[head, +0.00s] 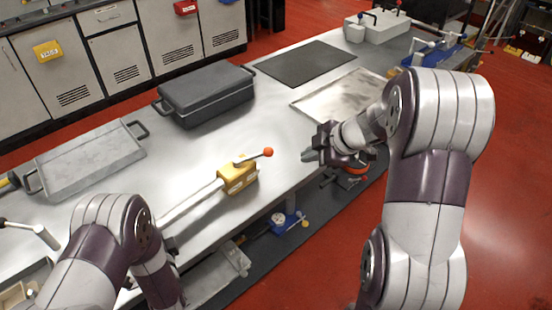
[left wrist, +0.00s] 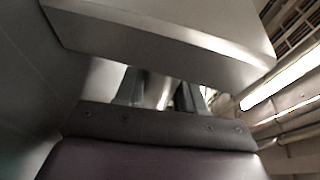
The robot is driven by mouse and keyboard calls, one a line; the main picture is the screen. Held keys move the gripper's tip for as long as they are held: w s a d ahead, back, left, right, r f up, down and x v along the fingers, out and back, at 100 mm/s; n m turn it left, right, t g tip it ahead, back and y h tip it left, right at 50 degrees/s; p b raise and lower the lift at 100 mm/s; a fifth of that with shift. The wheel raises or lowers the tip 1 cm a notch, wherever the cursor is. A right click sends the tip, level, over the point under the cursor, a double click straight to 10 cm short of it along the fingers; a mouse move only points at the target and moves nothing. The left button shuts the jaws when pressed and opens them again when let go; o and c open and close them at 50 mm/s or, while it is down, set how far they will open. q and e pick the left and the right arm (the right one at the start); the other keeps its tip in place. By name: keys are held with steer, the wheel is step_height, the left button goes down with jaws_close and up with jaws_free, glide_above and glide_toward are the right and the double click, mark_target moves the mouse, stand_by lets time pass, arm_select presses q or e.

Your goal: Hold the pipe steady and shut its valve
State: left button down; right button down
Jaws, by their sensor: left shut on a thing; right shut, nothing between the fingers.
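A pale pipe (head: 190,203) runs along the front edge of the metal bench and ends at a yellow valve body (head: 237,178). The valve's lever (head: 250,157) sits on top and points right, roughly along the pipe's line, with an orange ball (head: 267,152) at its tip. My left gripper, hidden by my arm in the head view, has its fingers (left wrist: 160,92) about a pale piece of the pipe in the left wrist view. My right gripper (head: 311,156) is shut and empty, to the right of the orange ball and apart from it.
A dark lidded case (head: 205,95) and a grey tray (head: 88,158) stand behind the pipe on the bench. A black mat (head: 305,63) and a metal sheet (head: 340,97) lie flat further right. A blue gauge fitting (head: 279,221) is below the bench's front edge.

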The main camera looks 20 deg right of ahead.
arm_select(q)
steer(key=shift+s+a+f, duration=0.15)
steer(key=shift+s+f, duration=0.15)
steer(key=shift+f, duration=0.25)
steer(key=c, duration=0.8)
jaws_free()
steer(key=shift+c, duration=0.2)
steer(key=shift+o, duration=1.2)
steer(key=shift+w, duration=0.1)
steer(key=shift+r, duration=0.15)
steer(key=shift+r, duration=0.1)
